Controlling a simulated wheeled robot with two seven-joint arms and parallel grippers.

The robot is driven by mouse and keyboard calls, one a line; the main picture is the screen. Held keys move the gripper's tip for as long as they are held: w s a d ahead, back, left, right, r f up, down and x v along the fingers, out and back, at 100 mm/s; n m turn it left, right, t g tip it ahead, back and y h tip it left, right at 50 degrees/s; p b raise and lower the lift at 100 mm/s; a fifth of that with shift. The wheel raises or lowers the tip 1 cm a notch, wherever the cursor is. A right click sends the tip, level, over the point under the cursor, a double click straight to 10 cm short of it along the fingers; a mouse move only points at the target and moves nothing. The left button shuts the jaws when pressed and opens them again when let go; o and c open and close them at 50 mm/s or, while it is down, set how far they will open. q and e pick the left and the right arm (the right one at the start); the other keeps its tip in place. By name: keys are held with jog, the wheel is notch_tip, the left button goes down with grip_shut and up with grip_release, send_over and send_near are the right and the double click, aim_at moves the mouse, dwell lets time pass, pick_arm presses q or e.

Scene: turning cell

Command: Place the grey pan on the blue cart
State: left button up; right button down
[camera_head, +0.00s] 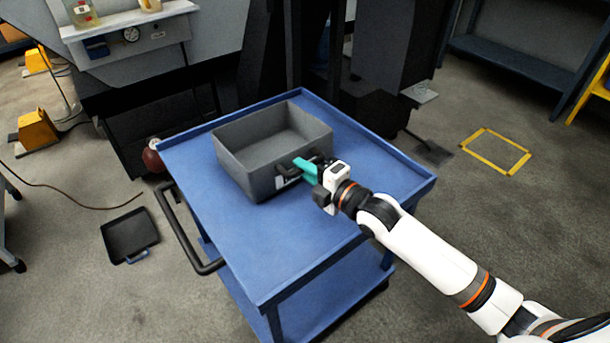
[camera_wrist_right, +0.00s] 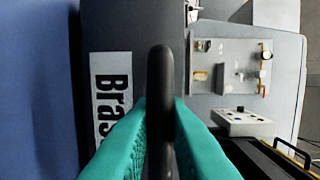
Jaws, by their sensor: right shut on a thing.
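The grey pan (camera_head: 240,170), an open rectangular bin, sits over the top of the blue cart (camera_head: 270,250), towards its far side. It looks level; I cannot tell for sure whether its base touches the cart top. My right gripper (camera_head: 308,168), with green fingers, is shut on the dark handle on the pan's near right wall. In the right wrist view the handle (camera_wrist_right: 160,90) stands between the green fingers (camera_wrist_right: 160,135), beside a white label with partly hidden lettering (camera_wrist_right: 108,95). The pan's base is hidden from the wrist camera. My left gripper is not in view.
The cart has a raised rim and a black push handle (camera_head: 180,235) at its left. A black tray (camera_head: 130,235) lies on the floor at left. A dark machine (camera_head: 385,60) stands behind the cart. A yellow floor square (camera_head: 497,150) is at right. The cart's front top is bare.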

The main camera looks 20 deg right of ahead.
jog(key=shift+f, duration=0.5)
jog(key=c, duration=1.4)
grip_release()
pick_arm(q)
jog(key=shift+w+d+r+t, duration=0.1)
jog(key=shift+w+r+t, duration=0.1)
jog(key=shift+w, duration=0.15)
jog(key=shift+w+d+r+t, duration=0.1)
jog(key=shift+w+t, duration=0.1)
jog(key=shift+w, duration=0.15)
